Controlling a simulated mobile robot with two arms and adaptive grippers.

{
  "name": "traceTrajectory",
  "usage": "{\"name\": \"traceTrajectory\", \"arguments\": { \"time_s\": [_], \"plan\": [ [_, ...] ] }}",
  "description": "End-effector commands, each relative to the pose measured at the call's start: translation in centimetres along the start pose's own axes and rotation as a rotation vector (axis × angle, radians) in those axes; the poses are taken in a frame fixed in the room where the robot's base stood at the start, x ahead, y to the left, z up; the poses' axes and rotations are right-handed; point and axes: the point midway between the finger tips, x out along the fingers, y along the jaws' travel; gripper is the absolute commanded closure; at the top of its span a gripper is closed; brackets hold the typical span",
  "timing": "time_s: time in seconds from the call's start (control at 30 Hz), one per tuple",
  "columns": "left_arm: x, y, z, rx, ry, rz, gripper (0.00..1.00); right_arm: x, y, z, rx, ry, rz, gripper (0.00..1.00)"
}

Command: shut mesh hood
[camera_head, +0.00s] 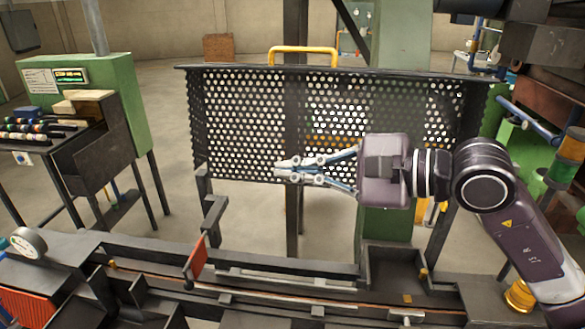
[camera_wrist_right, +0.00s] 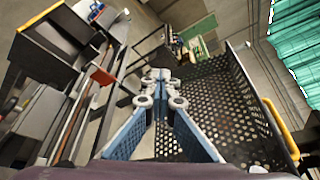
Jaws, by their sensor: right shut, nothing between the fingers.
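The mesh hood (camera_head: 245,110) is a dark perforated panel standing raised behind the trough, with a yellow handle (camera_head: 303,50) on its top edge. My right gripper (camera_head: 280,170) is shut and empty, in front of the lower middle of the mesh and pointing left. I cannot tell whether it touches the mesh. In the right wrist view the closed fingers (camera_wrist_right: 158,82) lie beside the mesh hood (camera_wrist_right: 215,105), and the yellow handle (camera_wrist_right: 281,130) is at the right, apart from them. My left gripper is not in view.
The dark trough (camera_head: 250,285) runs along the front, with a red plate (camera_head: 195,260) upright on it and a gauge (camera_head: 28,242) at the left. A green cabinet (camera_head: 125,100) with a control panel stands at the left. Open floor shows behind the trough.

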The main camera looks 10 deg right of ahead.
Motion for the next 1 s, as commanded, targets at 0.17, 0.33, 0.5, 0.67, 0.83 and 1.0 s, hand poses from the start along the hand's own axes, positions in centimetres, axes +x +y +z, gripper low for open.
{"name": "traceTrajectory", "arguments": {
  "time_s": [0.17, 0.33, 0.5, 0.67, 0.83, 1.0],
  "plan": [
    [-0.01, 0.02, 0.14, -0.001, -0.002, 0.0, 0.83, -0.01, 0.0, 0.0, 0.0, 0.0, 0.0, 1.0],
    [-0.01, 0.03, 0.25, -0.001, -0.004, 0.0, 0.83, -0.01, -0.01, 0.0, 0.0, 0.0, 0.0, 0.99],
    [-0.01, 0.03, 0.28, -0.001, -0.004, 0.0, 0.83, -0.02, -0.01, 0.0, 0.0, 0.0, 0.0, 0.81],
    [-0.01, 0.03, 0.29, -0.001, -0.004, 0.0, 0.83, -0.01, -0.01, 0.0, 0.0, 0.0, 0.0, 0.73],
    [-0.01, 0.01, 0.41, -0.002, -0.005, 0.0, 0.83, -0.03, -0.01, 0.0, 0.0, 0.0, 0.0, 0.73],
    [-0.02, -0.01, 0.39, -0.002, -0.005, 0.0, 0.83, -0.99, 0.0, -0.16, 0.001, 0.003, -0.001, 0.73]
  ]
}}
